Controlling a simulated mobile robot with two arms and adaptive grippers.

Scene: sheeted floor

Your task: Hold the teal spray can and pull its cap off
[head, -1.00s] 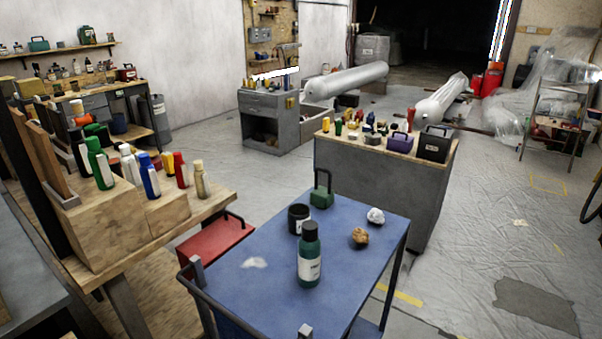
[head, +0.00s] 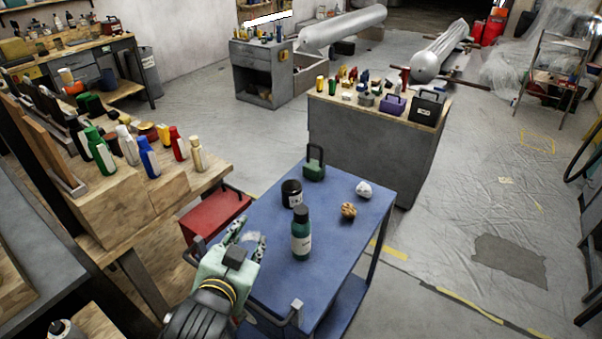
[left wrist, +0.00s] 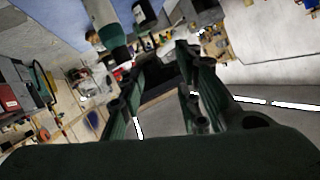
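The teal spray can (head: 301,236) stands upright on the blue cart top (head: 335,200), with a white label and a dark cap (head: 302,212) on it. My left gripper (head: 253,240) is over the left part of the cart, to the left of the can and apart from it. Its fingers are spread and nothing shows between them. In the left wrist view the can (left wrist: 105,25) shows at the top, beyond the open fingers (left wrist: 160,85). My right gripper is not in view.
A black jar (head: 291,194), a green padlock-shaped item (head: 314,165), a brown crumpled lump (head: 348,210) and a white one (head: 364,190) stand near the can. A wooden bench with several bottles (head: 160,205) is at left. The cart's right front is clear.

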